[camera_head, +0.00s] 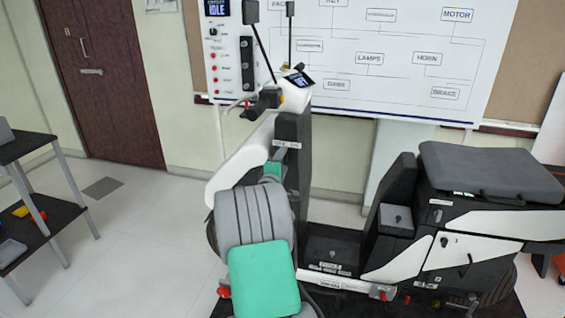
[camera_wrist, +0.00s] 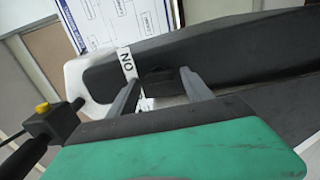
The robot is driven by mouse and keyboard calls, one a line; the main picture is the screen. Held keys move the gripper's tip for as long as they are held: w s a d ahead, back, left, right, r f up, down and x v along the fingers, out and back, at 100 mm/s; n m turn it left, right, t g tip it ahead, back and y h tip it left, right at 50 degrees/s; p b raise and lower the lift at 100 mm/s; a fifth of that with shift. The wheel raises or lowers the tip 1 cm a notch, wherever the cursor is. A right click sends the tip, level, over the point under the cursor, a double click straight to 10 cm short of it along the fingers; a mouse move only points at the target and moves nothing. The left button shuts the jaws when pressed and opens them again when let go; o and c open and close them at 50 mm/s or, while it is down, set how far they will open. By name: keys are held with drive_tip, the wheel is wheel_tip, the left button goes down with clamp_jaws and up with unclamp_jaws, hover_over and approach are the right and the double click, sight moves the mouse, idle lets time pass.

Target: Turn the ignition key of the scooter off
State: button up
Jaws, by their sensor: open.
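The scooter (camera_head: 480,215) stands on the floor with its upright steering column (camera_head: 295,130) at the front. A white label (camera_head: 287,144) is on the column; in the wrist view (camera_wrist: 124,62) it reads "ON". Just beside the label, a small dark block (camera_wrist: 165,80), seemingly the ignition key, sticks out from the dark panel. My gripper (camera_wrist: 160,88) is open, its two grey fingers apart on either side of the block. I cannot tell whether a finger touches it. In the head view my arm hides the key, and my gripper (camera_head: 280,156) is at the column.
The handlebar grip (camera_head: 265,99), mirrors and a small display (camera_head: 299,79) are above my gripper. The scooter seat (camera_head: 490,170) is to the right. A wiring board (camera_head: 370,50) hangs on the wall behind. A dark shelf table (camera_head: 25,150) stands left, with clear floor between.

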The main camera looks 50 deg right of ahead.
drive_tip(key=shift+a, duration=0.1)
drive_tip(key=b+v, duration=0.1)
drive_tip(key=v, duration=0.6)
drive_tip(key=shift+s+a, duration=0.2)
drive_tip(key=shift+a, duration=0.05)
